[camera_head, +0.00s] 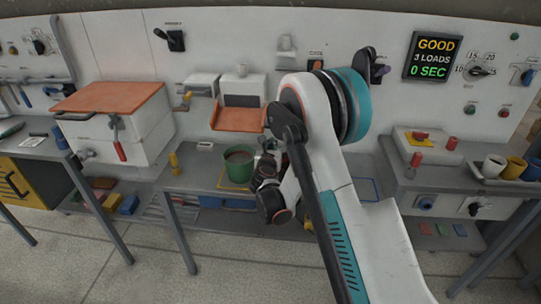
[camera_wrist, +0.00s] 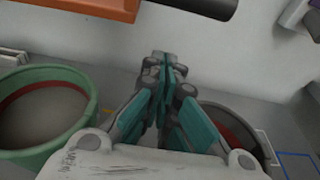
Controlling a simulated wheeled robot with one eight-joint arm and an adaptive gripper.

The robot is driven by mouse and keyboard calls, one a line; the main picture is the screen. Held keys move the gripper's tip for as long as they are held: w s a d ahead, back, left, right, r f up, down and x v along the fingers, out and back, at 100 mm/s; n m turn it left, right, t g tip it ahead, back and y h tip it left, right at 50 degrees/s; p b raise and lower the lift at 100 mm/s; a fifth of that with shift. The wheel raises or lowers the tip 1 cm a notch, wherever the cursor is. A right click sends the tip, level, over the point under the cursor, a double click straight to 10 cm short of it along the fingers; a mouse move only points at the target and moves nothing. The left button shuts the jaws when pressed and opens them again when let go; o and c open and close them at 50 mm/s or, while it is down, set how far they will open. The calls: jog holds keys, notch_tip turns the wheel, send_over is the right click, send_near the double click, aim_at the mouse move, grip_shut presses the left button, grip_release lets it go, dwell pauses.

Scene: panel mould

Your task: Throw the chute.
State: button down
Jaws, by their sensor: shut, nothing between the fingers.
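An orange tray-like chute (camera_head: 237,119) sticks out from the white panel below a grey-fronted box; I cannot read a label that names it the chute. In the wrist view an orange edge (camera_wrist: 85,8) crosses the top left, with a dark rounded bar (camera_wrist: 195,7) beside it. A dark lever with a purple knob (camera_head: 381,70) is on the panel right of my arm, and a purple part shows at the wrist view's top right (camera_wrist: 294,12). My gripper (camera_wrist: 163,62) is shut and empty, below the orange edge and apart from it. In the head view my arm partly hides it (camera_head: 267,160).
A green pot (camera_head: 238,164) stands on the bench left of my gripper; a dark pot (camera_wrist: 232,130) stands to its right in the wrist view. A display (camera_head: 433,57) reads GOOD, 3 LOADS, 0 SEC. An orange-lidded white box (camera_head: 118,135) is at left; mugs (camera_head: 494,167) at right.

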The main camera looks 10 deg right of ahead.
jog(key=r, duration=0.4)
jog(key=shift+s+a+b, duration=0.1)
jog(key=shift+s+b, duration=0.25)
jog(key=shift+s, duration=0.05)
jog(key=shift+a+r, duration=0.1)
